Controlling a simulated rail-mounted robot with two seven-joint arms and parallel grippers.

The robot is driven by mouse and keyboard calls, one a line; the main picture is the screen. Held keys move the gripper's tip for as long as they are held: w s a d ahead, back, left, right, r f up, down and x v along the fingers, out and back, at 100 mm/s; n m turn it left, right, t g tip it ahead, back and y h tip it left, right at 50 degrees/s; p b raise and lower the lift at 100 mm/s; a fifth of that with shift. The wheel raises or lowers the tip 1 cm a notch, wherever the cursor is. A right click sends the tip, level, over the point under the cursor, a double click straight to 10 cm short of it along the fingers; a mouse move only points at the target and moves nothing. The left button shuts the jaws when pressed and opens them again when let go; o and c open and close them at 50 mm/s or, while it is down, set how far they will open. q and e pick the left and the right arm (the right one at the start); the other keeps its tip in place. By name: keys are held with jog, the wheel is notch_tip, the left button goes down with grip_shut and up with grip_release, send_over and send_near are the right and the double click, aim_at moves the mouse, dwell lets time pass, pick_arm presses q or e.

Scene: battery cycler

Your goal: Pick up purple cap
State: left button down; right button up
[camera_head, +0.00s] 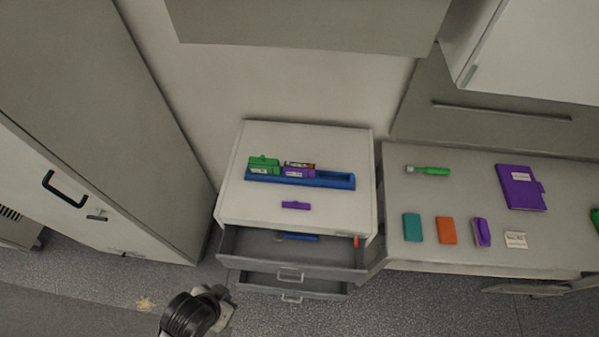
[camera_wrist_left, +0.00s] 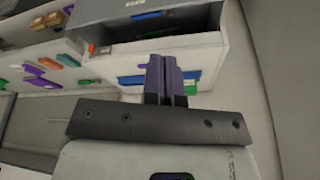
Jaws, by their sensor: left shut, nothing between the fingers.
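The purple cap (camera_head: 295,205) is a small flat purple bar lying on the white cabinet top, in front of the blue tray. In the left wrist view, a small purple edge that looks like the cap (camera_wrist_left: 143,67) shows beside the fingers, mostly hidden by them. My left gripper (camera_head: 222,294) is low at the front left of the cabinet, apart from the cap. In the left wrist view its two fingers (camera_wrist_left: 166,72) are together with nothing held. My right gripper is not in view.
The blue tray (camera_head: 335,181) holds a green-capped block (camera_head: 264,165) and a purple block (camera_head: 299,173). An open drawer (camera_head: 260,246) sticks out below the cabinet top. A grey table (camera_head: 420,257) at right carries several small coloured items and a purple notebook (camera_head: 521,188).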

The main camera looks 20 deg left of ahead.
pick_arm(q)
jog(key=c, duration=1.8)
grip_release()
jog(key=o, duration=0.8)
